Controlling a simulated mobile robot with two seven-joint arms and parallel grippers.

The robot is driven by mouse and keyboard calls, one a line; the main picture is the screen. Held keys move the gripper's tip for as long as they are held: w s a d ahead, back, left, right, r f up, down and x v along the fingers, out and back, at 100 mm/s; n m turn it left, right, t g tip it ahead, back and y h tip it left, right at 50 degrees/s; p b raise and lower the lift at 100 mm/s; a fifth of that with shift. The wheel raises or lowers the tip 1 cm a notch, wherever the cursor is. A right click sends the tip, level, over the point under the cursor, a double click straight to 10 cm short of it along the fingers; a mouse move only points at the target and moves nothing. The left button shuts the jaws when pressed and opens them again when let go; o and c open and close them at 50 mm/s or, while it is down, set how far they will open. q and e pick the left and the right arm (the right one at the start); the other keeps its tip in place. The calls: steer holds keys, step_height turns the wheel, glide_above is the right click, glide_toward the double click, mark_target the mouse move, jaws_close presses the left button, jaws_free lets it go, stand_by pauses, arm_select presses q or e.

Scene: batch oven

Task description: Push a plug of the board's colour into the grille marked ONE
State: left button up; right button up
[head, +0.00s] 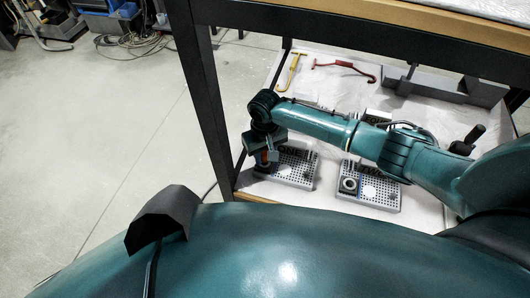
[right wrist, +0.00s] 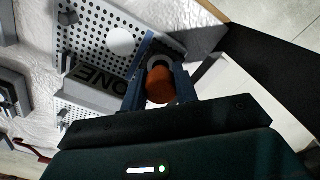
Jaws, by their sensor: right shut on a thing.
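The grille marked ONE (head: 299,176) is a grey perforated plate lying on the white lower surface. Its dark ONE label shows in the right wrist view (right wrist: 96,74). My right gripper (head: 268,157) is at the left end of this grille, shut on an orange-red plug (right wrist: 160,84). In the right wrist view the plug sits between the two fingers, in front of a grey ring (right wrist: 165,62) at the grille's end. I cannot tell whether the plug touches the ring or is inside it. My left gripper is not in view. I cannot make out a coloured board.
A second perforated grille (head: 378,199) with a ring lies to the right, its label partly covered by my arm. A yellow tool (head: 291,72), a red hooked bar (head: 345,67) and a grey block (head: 455,88) lie farther back. A dark table leg (head: 205,100) stands left of my gripper.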

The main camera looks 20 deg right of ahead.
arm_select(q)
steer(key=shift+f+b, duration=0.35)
arm_select(e)
steer(key=shift+f, duration=0.7)
steer(key=o, duration=1)
arm_select(q)
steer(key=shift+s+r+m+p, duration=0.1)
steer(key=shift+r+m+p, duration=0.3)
steer(key=shift+p, duration=0.55)
arm_select(e)
step_height(320, 180, up, 13)
steer(key=shift+r, duration=0.15)
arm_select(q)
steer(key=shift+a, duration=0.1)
